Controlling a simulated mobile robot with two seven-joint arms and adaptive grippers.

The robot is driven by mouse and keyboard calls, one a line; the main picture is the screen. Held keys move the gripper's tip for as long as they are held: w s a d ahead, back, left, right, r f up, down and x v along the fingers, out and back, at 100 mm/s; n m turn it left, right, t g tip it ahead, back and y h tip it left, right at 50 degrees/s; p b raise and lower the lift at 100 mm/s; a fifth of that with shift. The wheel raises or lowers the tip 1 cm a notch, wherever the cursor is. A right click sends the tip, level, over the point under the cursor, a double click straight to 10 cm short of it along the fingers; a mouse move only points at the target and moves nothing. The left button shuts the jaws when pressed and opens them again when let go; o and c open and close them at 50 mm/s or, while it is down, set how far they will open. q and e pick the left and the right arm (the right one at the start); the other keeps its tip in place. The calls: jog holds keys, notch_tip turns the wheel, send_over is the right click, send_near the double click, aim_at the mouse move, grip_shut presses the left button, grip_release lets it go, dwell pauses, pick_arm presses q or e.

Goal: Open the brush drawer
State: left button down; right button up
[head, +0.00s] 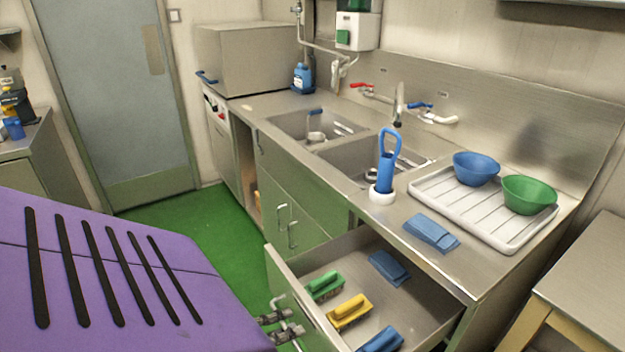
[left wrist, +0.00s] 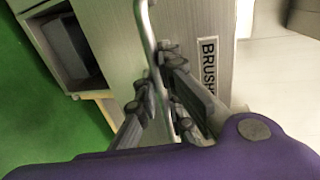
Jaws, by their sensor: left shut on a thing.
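The brush drawer (head: 290,285) is pulled out from the counter in the head view. Inside lie a green brush (head: 324,286), a yellow brush (head: 349,311), a blue brush (head: 381,340) and a folded blue cloth (head: 390,268). My left gripper (head: 283,327) is at the drawer's front. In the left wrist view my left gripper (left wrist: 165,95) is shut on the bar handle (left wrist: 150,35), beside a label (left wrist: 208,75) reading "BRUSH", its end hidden. My right gripper is not in view.
A sink counter (head: 480,275) runs above the drawer, with a drying rack (head: 505,235) holding a blue bowl (head: 476,168) and a green bowl (head: 529,194). Cupboard doors (head: 295,200) are left of the drawer. The green floor (head: 205,230) is clear.

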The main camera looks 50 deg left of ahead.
pick_arm(q)
jog(key=shift+f+v, duration=0.2)
jog(key=shift+v, duration=0.9)
jog(key=shift+f+v, duration=0.25)
jog(key=shift+v, duration=0.8)
jog(key=shift+s+a, duration=0.1)
jog(key=shift+a, duration=0.05)
jog(key=c, duration=1.8)
grip_release()
jog(key=shift+c, duration=0.2)
jog(key=v, duration=1.2)
jog(key=shift+a, duration=0.1)
